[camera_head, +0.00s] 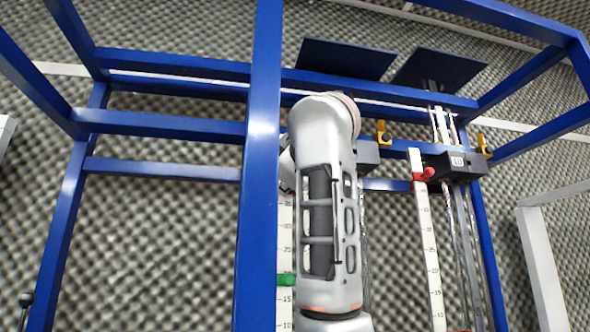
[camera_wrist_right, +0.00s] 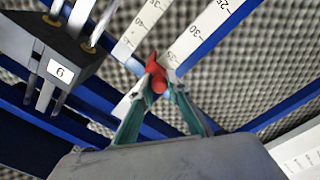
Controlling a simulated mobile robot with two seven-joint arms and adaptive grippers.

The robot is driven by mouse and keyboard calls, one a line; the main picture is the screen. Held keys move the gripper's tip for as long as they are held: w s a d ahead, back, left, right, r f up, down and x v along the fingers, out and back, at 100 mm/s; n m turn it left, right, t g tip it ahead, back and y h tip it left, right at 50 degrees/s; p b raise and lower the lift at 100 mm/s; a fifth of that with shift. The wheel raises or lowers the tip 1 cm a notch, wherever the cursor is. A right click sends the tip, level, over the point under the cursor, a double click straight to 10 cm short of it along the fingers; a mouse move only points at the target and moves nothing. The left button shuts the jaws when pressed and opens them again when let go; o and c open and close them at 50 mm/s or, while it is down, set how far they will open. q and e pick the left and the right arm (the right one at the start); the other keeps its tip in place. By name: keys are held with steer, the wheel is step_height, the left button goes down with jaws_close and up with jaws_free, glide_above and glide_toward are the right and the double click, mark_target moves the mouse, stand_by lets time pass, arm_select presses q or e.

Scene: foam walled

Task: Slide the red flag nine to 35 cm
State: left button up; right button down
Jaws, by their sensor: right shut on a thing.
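In the right wrist view, a small red flag (camera_wrist_right: 157,75) sits between the tips of my right gripper (camera_wrist_right: 158,90). The jaws are shut on it. It lies near the lower end of a white printed scale (camera_wrist_right: 187,46), close to the 35 mark in the picture. A dark block (camera_wrist_right: 58,72) with a white label that looks like a turned 9 is to its left. In the head view my right arm hides the gripper and this flag. Another red flag (camera_head: 424,175) is on the right scale (camera_head: 424,230) there. My left gripper is not in view.
A blue frame (camera_head: 262,150) surrounds the scales. A green flag (camera_head: 286,280) is low on the left scale (camera_head: 285,235). A dark block (camera_head: 455,164) and yellow hooks (camera_head: 382,133) are near the upper rail. Foam walls stand behind; a white post (camera_head: 540,260) is at right.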

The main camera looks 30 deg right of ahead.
step_height(320, 180, down, 4)
steer(key=shift+r+b, duration=0.15)
steer(key=shift+b, duration=0.7)
steer(key=shift+w+f+b, duration=0.1)
steer(key=shift+f+b, duration=0.2)
steer(key=shift+f, duration=0.2)
steer(key=c, duration=1.9)
jaws_free()
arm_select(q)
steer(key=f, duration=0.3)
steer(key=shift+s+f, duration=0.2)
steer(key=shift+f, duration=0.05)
arm_select(e)
steer(key=shift+d, duration=0.1)
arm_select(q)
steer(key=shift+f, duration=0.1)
